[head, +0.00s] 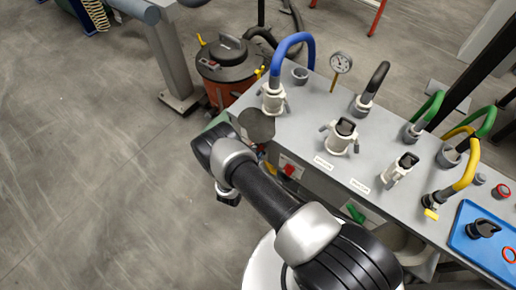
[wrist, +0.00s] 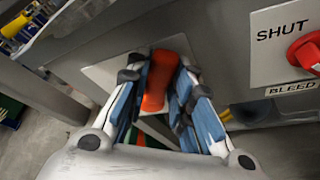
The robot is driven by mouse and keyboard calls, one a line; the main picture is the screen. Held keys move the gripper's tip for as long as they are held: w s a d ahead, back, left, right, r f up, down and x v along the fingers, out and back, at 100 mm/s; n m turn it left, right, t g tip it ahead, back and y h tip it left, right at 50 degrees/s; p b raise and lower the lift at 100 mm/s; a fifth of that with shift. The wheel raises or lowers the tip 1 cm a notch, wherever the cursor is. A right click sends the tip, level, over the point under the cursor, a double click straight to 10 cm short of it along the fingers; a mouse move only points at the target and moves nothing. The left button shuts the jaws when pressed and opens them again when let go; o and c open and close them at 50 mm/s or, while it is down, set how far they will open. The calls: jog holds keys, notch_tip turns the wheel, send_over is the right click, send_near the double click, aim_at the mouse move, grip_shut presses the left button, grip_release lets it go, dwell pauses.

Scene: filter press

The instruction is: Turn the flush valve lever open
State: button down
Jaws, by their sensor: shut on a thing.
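An orange lever (wrist: 160,80) stands between the blue-padded fingers of my gripper (wrist: 159,88) in the wrist view. The fingers are shut on it, one pad on each side. The lever is in front of a pale plate (wrist: 108,70) on the grey bench front. Any label on this plate is hidden, so I cannot read whether it is the flush valve. In the head view my arm reaches to the left end of the bench, and the arm hides most of the gripper and the lever.
A red knob (wrist: 308,52) on a plate marked SHUT and BLEED is close on the right. The grey bench (head: 310,135) carries several hose couplings and a gauge (head: 341,63). An orange-red vacuum drum (head: 228,72) stands behind its left end. The floor at left is clear.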

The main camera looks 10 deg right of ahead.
jog(key=shift+s+d+f+m, duration=0.25)
jog(key=shift+f+m, duration=0.05)
jog(key=shift+m, duration=0.2)
jog(key=shift+t, duration=0.3)
jog(key=c, duration=1.4)
grip_release()
jog(key=v, duration=1.2)
jog(key=shift+d+r, duration=0.1)
